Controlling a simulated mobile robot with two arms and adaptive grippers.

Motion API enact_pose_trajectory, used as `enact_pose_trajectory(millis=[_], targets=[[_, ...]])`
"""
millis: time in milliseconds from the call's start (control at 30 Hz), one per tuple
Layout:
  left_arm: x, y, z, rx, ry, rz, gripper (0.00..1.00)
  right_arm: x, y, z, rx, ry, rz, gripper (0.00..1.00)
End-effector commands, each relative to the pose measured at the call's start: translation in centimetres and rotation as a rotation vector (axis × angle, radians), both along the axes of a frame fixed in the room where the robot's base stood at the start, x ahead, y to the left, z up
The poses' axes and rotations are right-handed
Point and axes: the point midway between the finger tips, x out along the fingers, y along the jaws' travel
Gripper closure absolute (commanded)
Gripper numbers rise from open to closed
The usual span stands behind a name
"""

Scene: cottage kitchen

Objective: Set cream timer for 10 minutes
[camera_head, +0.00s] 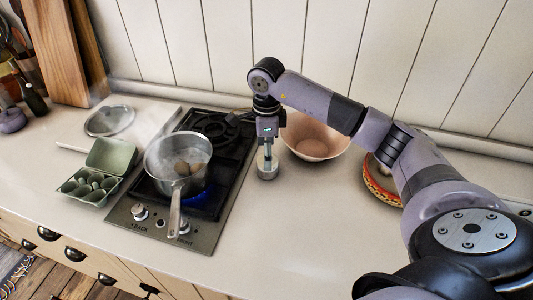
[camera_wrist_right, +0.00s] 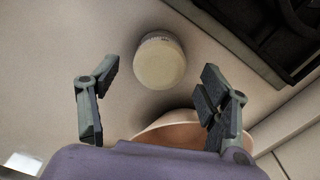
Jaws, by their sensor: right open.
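The cream timer (camera_head: 267,172) is a short round cylinder standing on the counter just right of the stove. In the right wrist view its plain round top and part of its marked side show (camera_wrist_right: 159,62). My right gripper (camera_head: 267,154) points down directly above the timer. In the right wrist view the right gripper (camera_wrist_right: 158,78) has its fingers spread wide, with nothing between the pads; the timer appears beyond them. Whether any finger touches the timer cannot be told. The timer's setting is not readable. My left gripper is not in view.
A pot with eggs (camera_head: 178,160) sits over a blue flame on the gas stove (camera_head: 218,208). A pinkish bowl (camera_head: 315,140) stands close right of the gripper. An egg carton (camera_head: 95,178) and a glass lid (camera_head: 110,121) lie left. The front right counter (camera_head: 300,235) is clear.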

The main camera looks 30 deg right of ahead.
Motion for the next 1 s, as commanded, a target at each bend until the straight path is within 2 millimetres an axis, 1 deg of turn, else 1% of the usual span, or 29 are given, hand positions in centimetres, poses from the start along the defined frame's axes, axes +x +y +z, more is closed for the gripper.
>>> enact_pose_trajectory(millis=[100, 200, 533, 1000], targets=[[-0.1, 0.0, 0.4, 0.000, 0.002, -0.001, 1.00, 0.0, 0.1, -1.4, 0.001, 0.002, 0.000, 0.29], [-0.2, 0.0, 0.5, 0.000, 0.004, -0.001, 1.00, 0.0, 0.0, -2.0, 0.000, 0.001, -0.001, 0.29], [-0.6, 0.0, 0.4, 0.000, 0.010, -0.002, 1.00, 0.0, 0.0, -2.4, -0.001, -0.001, 0.000, 0.29], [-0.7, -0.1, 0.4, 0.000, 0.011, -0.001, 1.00, 0.0, 0.0, -2.3, -0.001, -0.001, 0.000, 0.60]])
